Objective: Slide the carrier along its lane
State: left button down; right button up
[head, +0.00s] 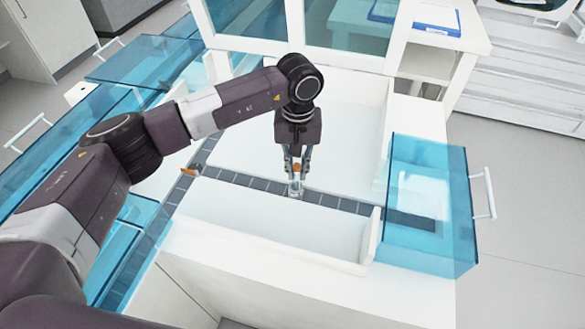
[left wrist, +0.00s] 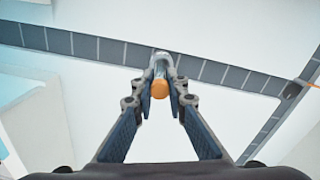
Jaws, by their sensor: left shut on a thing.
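The carrier (head: 295,188) is a small clear tube holder on the dark grey segmented lane (head: 330,201) in the head view. An orange cap (left wrist: 159,89) on it shows between my fingers in the left wrist view. My left gripper (head: 297,172) points down from above and is shut on the carrier. In the left wrist view my left gripper (left wrist: 161,92) has its fingertips at both sides of the tube, over the lane (left wrist: 225,75). The fingers partly hide the carrier. My right gripper is not in view.
A second lane branch (head: 203,152) joins at the left, with a small orange piece (head: 190,171) beside it. A white wall (head: 280,236) stands in front of the lane. A blue transparent box (head: 428,235) with a handle covers the right end.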

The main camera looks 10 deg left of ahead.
pick_arm(q)
jog(key=shift+d, duration=0.25)
